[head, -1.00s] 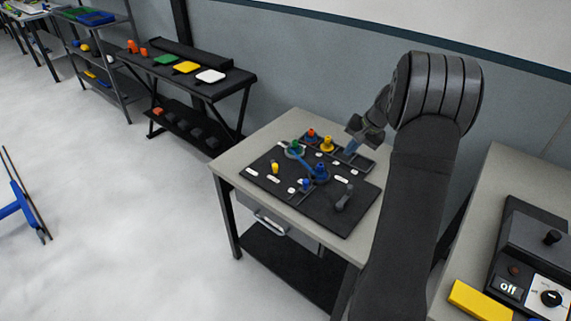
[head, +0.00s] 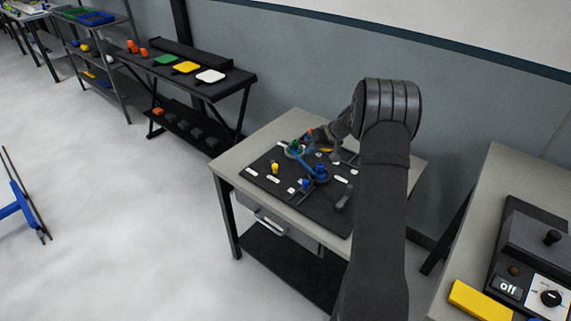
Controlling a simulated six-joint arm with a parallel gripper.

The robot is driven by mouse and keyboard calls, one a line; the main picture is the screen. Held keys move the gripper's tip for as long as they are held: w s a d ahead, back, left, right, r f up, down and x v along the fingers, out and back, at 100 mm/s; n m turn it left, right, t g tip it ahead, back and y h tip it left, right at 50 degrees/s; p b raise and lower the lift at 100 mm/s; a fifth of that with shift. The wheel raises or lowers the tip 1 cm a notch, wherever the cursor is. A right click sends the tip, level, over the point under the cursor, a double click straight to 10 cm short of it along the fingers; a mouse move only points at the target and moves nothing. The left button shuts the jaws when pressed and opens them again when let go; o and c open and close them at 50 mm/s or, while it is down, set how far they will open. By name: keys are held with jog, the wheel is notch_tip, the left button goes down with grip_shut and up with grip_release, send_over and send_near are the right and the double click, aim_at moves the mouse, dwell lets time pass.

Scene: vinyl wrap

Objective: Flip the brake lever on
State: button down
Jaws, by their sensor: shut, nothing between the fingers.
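A black board (head: 322,217) with several coloured parts lies on the small table. A dark grey lever-like piece (head: 343,203) sits at the board's front right, close beside my arm. It may be the brake lever, but I cannot read its label or tell its setting. A blue bar (head: 306,163) runs from a green-topped post (head: 294,146) to a blue knob (head: 320,170). My gripper (head: 322,139) is shut and empty, above the back of the board near the orange knob (head: 309,133). It partly covers the yellow knob (head: 326,149) and the tray behind.
The table's (head: 227,164) left edge is clear. A second bench on the right holds a device with an "off" display (head: 508,287) and a yellow block (head: 479,300). A black rack (head: 205,87) with coloured plates stands at the back left. The wall is close behind my arm.

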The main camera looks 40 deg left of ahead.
jog(key=shift+f, duration=0.1)
jog(key=x, duration=1)
jog(key=shift+s+a, duration=0.8)
jog(key=shift+s, duration=0.3)
jog(key=shift+s+a, duration=0.4)
jog(key=shift+s, duration=0.1)
